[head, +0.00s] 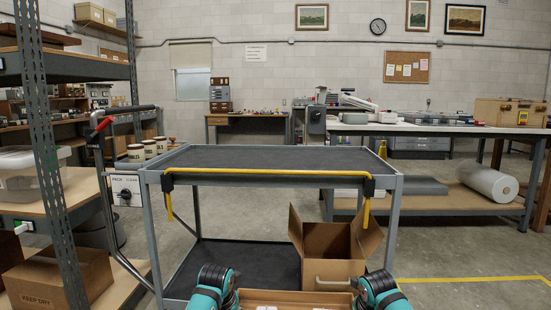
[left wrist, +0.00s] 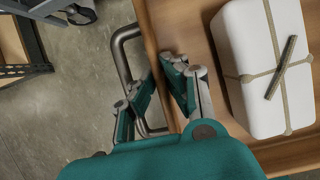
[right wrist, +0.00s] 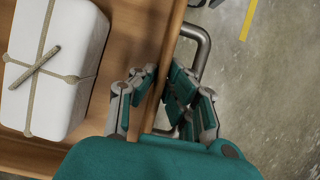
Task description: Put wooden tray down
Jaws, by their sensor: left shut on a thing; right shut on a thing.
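The wooden tray (head: 290,296) is at the bottom edge of the head view, in front of the cart; most of it is cut off. In the left wrist view, my left gripper (left wrist: 158,78) is shut on the side of the tray (left wrist: 190,30), by a curved metal handle. In the right wrist view, my right gripper (right wrist: 161,84) is shut on the opposite side of the tray (right wrist: 125,40), by a similar handle. A white package tied with string (left wrist: 245,75) lies in the tray and also shows in the right wrist view (right wrist: 75,50).
Shelving (head: 47,130) stands close at left. A long table (head: 440,130) is at back right. Floor at right is clear.

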